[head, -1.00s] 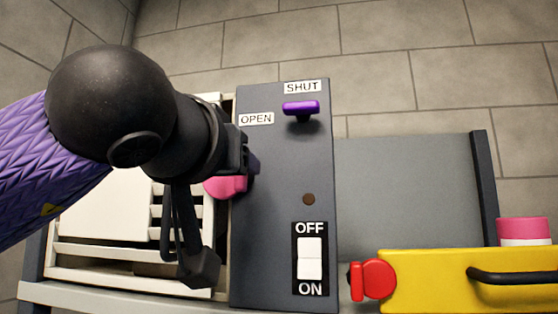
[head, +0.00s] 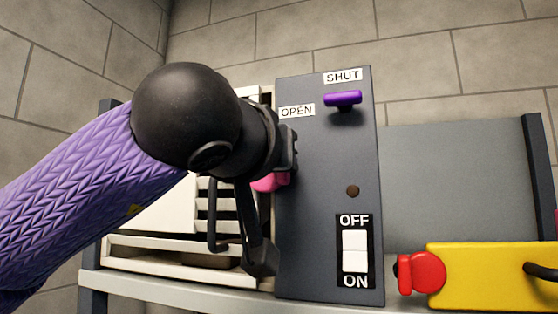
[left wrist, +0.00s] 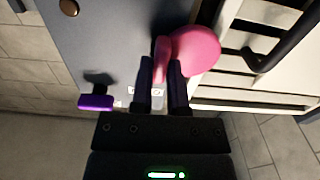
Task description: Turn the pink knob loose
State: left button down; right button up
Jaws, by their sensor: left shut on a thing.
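The pink knob (head: 268,182) sits at the left edge of the dark grey panel (head: 325,220), partly hidden behind my left gripper in the head view. In the left wrist view the pink knob (left wrist: 195,50) shows a round disc and a flat tab. My left gripper (left wrist: 164,72) is shut on the tab, with one dark finger on each side. In the head view the left gripper (head: 288,160) is seen from behind and its fingertips are mostly hidden. My right gripper is in neither view.
A purple handle (head: 343,98) sits near the SHUT label on the panel. Below are a small brown round spot (head: 352,191) and a white OFF/ON switch (head: 355,251). A white slatted vent (head: 170,262) is left. A yellow case (head: 480,275) with a red knob (head: 425,272) stands right.

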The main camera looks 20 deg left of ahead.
pick_arm(q)
jog(key=shift+f+n+b, duration=0.15)
jog(key=shift+n+b, duration=1.45)
jog(key=shift+n, duration=4.25)
jog(key=shift+f+n+b, duration=0.2)
jog(key=shift+n+b, duration=1.45)
jog(key=shift+n, duration=4.25)
jog(key=shift+f+n+b, duration=0.15)
jog(key=shift+n+b, duration=1.45)
jog(key=shift+n, duration=4.25)
